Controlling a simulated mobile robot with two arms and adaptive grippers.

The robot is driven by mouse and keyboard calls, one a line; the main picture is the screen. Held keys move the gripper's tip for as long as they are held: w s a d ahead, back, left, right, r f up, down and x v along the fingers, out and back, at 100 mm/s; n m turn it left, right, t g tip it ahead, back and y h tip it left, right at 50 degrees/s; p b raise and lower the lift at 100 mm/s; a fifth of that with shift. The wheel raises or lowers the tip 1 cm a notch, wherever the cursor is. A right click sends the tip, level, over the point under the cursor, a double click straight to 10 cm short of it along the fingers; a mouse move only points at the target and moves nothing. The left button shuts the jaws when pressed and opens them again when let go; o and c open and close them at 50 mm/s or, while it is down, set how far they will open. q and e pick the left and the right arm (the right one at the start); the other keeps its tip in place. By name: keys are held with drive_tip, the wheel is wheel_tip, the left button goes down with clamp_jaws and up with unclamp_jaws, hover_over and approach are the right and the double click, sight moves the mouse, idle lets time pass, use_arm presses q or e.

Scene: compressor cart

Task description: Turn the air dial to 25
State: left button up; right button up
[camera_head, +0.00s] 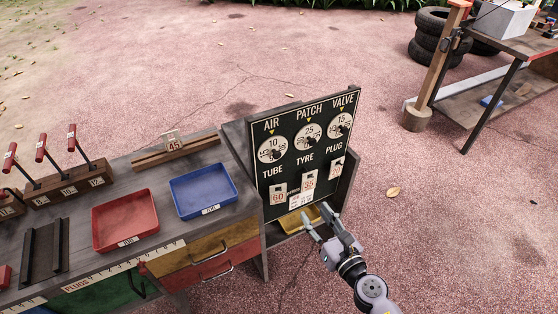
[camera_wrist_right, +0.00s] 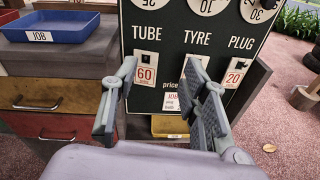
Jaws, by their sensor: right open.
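The black price board (camera_head: 304,124) stands upright at the right end of the bench. The air dial (camera_head: 272,150) is the round white dial at its upper left, under the word AIR, with 10 at its top. The patch dial (camera_head: 308,137) shows 25 and the valve dial (camera_head: 340,125) shows 15. My right gripper (camera_head: 317,211) is open and empty, low in front of the board, below and right of the air dial. In the right wrist view its fingers (camera_wrist_right: 162,72) spread before the lower board; the dials are cut off at the top. My left gripper is not in view.
Tube, tyre and plug price cards (camera_head: 308,180) hang below the dials. A yellow tray (camera_head: 299,219) lies at the board's foot. Blue (camera_head: 203,190) and red (camera_head: 125,220) trays sit on the bench. Open ground lies right of the board.

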sight(278, 156)
wheel_tip(278, 156, up, 6)
drive_tip(key=a+r+n+y, duration=0.1)
drive_tip(key=a+n+y, duration=0.1)
drive_tip(key=n, duration=0.3)
drive_tip(key=shift+t, duration=0.3)
drive_tip(key=x, duration=1.7)
drive_tip(key=shift+w+d+f+b, duration=0.25)
drive_tip(key=shift+f+b, duration=0.1)
drive_tip(key=shift+f, duration=0.05)
